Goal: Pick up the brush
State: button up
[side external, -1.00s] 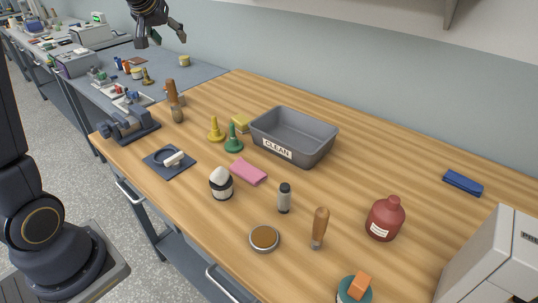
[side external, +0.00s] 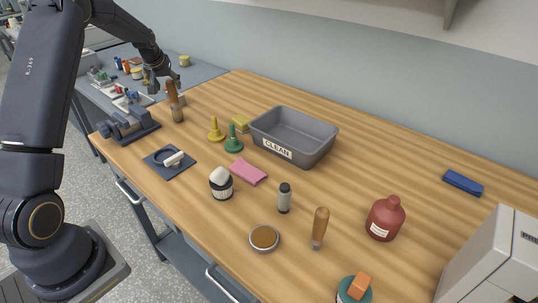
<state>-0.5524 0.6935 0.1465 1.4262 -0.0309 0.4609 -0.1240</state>
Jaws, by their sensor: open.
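A wooden-handled brush (side external: 171,94) stands at the far left of the bench, near the back edge, with its handle up. A tan, rounded part (side external: 177,115) shows just below the handle; I cannot tell whether it belongs to the brush. My gripper (side external: 163,84) is open, with its fingers low beside the top of the brush handle. From this view the gripper appears behind or around the handle, and I cannot tell whether it touches it.
A vise (side external: 128,126) stands left of the brush. Yellow (side external: 216,132) and green (side external: 233,142) pawn-shaped pieces and a grey CLEAN tray (side external: 328,135) are to the right. Another wooden-handled tool (side external: 320,224) stands nearer the front. A grey-blue side table (side external: 208,72) lies behind.

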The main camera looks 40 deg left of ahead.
aim_at(172, 91)
jog(key=x, duration=0.5)
jog(key=shift+w, duration=0.15)
grip_shut()
dwell(0.4)
